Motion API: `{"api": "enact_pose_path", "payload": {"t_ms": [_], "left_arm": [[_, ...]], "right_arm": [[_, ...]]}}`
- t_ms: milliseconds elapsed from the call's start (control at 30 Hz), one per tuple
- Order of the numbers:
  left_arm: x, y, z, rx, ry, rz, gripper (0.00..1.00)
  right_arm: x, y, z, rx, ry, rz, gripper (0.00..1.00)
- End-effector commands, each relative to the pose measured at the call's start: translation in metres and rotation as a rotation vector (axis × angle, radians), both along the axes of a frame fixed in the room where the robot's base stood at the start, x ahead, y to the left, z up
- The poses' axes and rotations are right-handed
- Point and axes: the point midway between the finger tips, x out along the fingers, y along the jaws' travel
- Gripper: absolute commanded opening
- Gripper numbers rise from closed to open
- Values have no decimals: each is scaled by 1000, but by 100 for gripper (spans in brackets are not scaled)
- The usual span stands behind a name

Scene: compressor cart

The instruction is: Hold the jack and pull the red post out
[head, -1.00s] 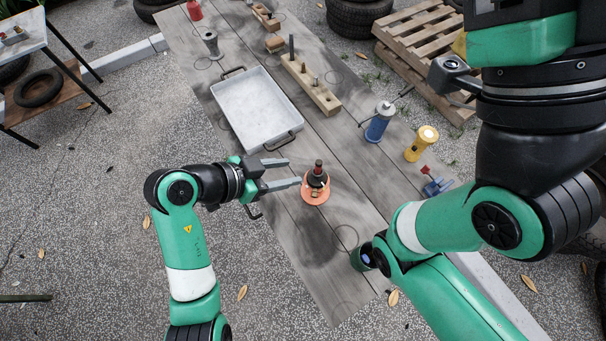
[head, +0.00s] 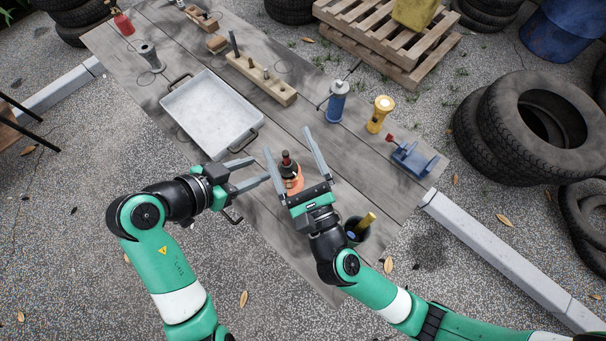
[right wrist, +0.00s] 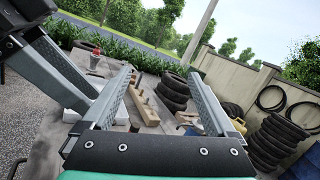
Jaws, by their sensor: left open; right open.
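The jack (head: 298,187) has an orange round base and a dark body, and stands upright on the table in the head view. The red post (head: 286,155) sticks up from its top. My left gripper (head: 262,169) is open and empty, its fingertips just left of the jack. My right gripper (head: 288,141) is open, and in the head view its fingers lie on either side of the jack and post. Part of the base is hidden behind the right gripper.
A white tray (head: 164,101) lies left of the jack. A wooden block with pegs (head: 270,85), a blue canister (head: 337,105), a yellow flashlight (head: 379,116) and a blue vise (head: 412,157) stand behind. A dark cup (head: 356,229) is close to my right wrist.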

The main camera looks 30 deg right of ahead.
Motion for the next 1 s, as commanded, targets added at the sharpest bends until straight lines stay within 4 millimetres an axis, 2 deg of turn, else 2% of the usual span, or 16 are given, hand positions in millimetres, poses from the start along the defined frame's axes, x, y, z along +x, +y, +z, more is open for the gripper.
{"api": "enact_pose_path", "payload": {"t_ms": [33, 100, 200, 333, 467, 667, 767, 1000], "left_arm": [[0, 0, 0, 0, 0, 0, 50], [0, 0, 0, 0, 0, 0, 50], [0, 0, 0, 0, 0, 0, 50], [0, 0, 0, 0, 0, 0, 50], [0, 0, 0, 0, 0, 0, 50], [0, 0, 0, 0, 0, 0, 50], [0, 0, 0, 0, 0, 0, 50], [0, 0, 0, 0, 0, 0, 50]], "right_arm": [[-5, 0, -35, 71, 92, 6, 92], [-14, 0, -80, 174, 211, 4, 92], [-29, 2, -132, 294, 353, -6, 92], [-46, 5, -175, 394, 473, -26, 92], [-54, 6, -192, 433, 521, -36, 92], [-51, 6, -194, 439, 525, -38, 92], [-40, 4, -198, 437, 524, -40, 92], [6, -5, -216, 437, 521, -40, 92]]}}
